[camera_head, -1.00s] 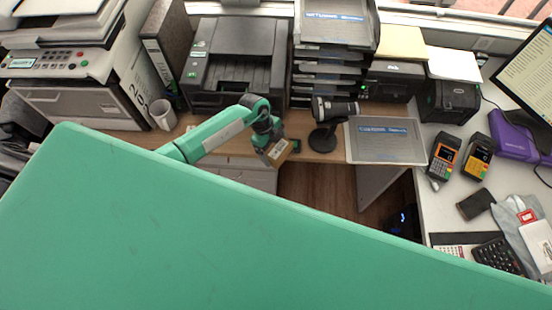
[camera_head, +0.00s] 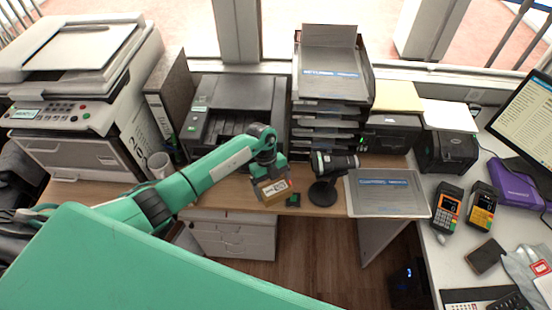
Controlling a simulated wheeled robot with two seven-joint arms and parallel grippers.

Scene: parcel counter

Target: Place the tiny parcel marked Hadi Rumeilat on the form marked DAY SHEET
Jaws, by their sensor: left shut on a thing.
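A small brown cardboard parcel (camera_head: 274,190) with a pale label hangs in my left gripper (camera_head: 270,176), which is shut on it. The label is too small to read. My left arm reaches in from the left, and the parcel is held over the front part of the wooden desk. A grey form or sheet with a blue heading strip (camera_head: 388,201) lies flat on the desk to the right of the gripper. Its heading is not clearly legible. A similar blue-headed sheet (camera_head: 330,85) is on top of the tray stack. My right gripper is not in view.
A black handheld scanner on a stand (camera_head: 322,190) stands between parcel and grey form. A small dark green item (camera_head: 297,200) lies near the parcel. The tray stack (camera_head: 325,123) and black printer (camera_head: 222,110) stand behind. Card terminals (camera_head: 447,205) are at right.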

